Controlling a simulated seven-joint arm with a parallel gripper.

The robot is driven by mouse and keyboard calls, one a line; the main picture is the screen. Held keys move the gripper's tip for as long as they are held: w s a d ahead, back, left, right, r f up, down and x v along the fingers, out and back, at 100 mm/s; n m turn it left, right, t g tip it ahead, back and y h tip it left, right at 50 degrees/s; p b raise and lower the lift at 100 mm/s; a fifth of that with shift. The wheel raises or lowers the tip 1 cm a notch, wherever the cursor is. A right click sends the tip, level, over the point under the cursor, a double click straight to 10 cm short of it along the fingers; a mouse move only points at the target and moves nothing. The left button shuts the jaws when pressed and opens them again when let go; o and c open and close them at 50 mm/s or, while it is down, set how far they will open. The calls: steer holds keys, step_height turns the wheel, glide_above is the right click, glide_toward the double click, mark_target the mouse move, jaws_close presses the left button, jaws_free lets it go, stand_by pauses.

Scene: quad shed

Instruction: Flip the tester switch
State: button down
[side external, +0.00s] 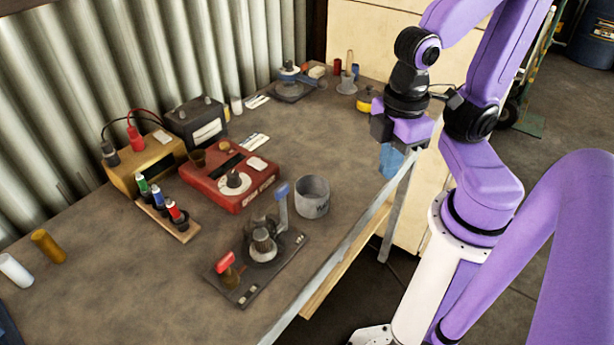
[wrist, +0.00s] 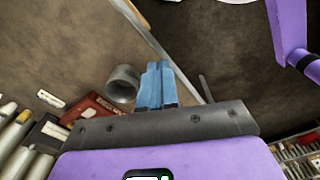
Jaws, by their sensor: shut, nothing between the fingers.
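A red box (side external: 225,207) with a round dial, a dark slot and a pale label on top sits mid-table; I cannot make out a switch on it for sure. It also shows at left in the wrist view (wrist: 86,106). A dark plate (side external: 236,291) nearer the front edge carries a blue upright lever (side external: 282,206), a round fitting and a red-topped handle (side external: 225,262). Neither is clearly marked as the tester. My gripper (side external: 391,163), with blue fingers, is shut and empty by the table's front edge, right of both and apart from them. Its fingers show centrally in the wrist view (wrist: 155,84).
A grey cup (side external: 312,197) stands between the red box and my gripper. The table's far-right part holds small items (side external: 295,85).

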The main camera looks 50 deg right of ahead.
stand_by(0.3)
step_height(320, 180, up, 5)
steer(key=n, duration=0.5)
glide_above(252, 160)
step_height(252, 160, down, 14)
steer(key=shift+f, duration=0.1)
stand_by(0.4)
